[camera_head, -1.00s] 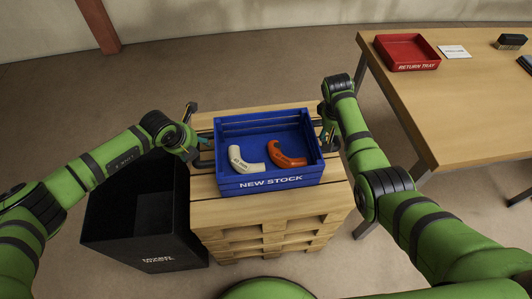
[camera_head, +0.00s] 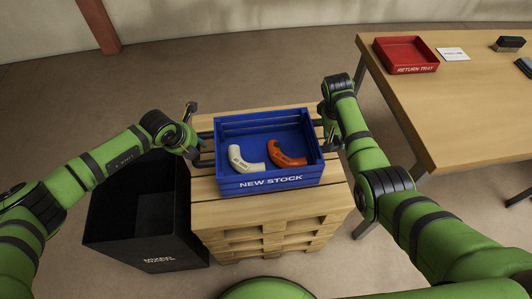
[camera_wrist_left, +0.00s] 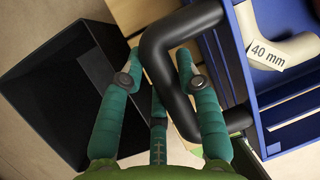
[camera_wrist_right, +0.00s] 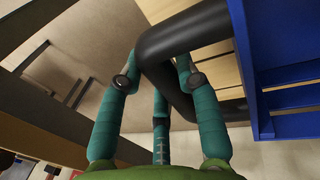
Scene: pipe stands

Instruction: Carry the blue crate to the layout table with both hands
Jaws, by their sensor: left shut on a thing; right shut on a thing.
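The blue crate (camera_head: 229,186), labelled NEW STOCK, sits upright on a stack of wooden pallets (camera_head: 270,215). A cream elbow pipe (camera_head: 245,161) and an orange elbow pipe (camera_head: 286,154) lie inside it. My left gripper (camera_wrist_left: 158,58) is shut on the black handle (camera_wrist_left: 180,105) at the crate's left side. My right gripper (camera_wrist_right: 158,62) is shut on the black handle (camera_wrist_right: 200,25) at its right side. In the head view both grippers are partly hidden by their own wrists. The wooden layout table (camera_head: 450,115) stands to the right.
A red return tray (camera_head: 415,69), a white card (camera_head: 453,54) and a dark block (camera_head: 509,43) are on the table's far part; its near part is bare. A black bin (camera_head: 150,215) stands left of the pallets, below my left arm. Floor shows between pallets and table.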

